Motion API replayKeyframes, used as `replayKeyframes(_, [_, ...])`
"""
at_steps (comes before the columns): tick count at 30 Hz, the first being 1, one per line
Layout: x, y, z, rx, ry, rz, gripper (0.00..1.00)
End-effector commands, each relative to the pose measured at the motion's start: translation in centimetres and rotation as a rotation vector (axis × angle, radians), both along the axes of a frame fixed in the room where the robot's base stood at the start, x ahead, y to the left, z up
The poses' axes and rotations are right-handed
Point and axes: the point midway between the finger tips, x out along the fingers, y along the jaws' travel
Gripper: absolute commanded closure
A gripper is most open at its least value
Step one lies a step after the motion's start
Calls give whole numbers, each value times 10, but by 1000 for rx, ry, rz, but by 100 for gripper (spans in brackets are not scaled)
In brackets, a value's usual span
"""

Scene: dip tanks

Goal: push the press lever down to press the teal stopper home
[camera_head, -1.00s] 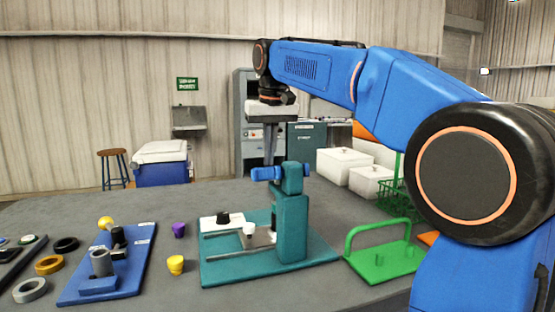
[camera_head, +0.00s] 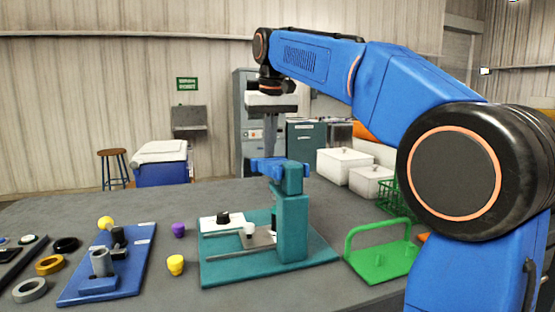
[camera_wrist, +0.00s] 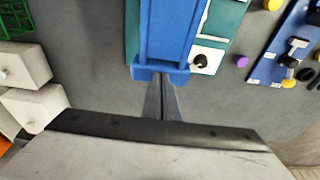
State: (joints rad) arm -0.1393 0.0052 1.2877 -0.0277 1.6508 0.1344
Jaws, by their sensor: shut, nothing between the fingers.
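The teal press (camera_head: 291,225) stands upright on its teal base (camera_head: 225,270), mid-table in the head view. Its blue lever (camera_head: 268,165) is at the column's top; the wrist view shows the lever (camera_wrist: 168,35) from above, ending in a crossbar (camera_wrist: 160,72). My gripper (camera_head: 270,155) points down at the lever's handle, on the far side from the head camera. In the wrist view my gripper (camera_wrist: 162,85) is shut and empty, its tips at the crossbar's edge; I cannot tell whether they touch. A white cylinder (camera_head: 248,229) stands beside the column. I cannot make out the teal stopper.
A blue tray (camera_head: 140,265) with fittings lies left, with purple (camera_head: 178,230) and yellow (camera_head: 176,264) pieces beside it. A green handled rack (camera_head: 380,262) stands right of the press. White boxes (camera_head: 344,165) are behind. Grey table left of the press's back is clear.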

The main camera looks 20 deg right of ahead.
Motion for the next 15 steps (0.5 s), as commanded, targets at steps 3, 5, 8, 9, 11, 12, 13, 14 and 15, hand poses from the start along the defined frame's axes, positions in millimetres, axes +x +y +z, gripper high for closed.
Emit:
replayKeyframes(3, [0,0,8,0,-1,0,100])
replayKeyframes(5, [0,0,12,0,-1,0,100])
replayKeyframes(8, [1,0,18,0,-2,0,100])
replayKeyframes(9, [1,0,21,0,-2,0,100])
replayKeyframes(11, [0,0,24,0,0,0,100])
replayKeyframes(12, [0,0,27,0,0,0,100])
replayKeyframes(13, [1,0,29,0,-1,0,100])
replayKeyframes(14, [1,0,31,0,-1,0,100])
replayKeyframes(15, [1,0,33,0,-1,0,100])
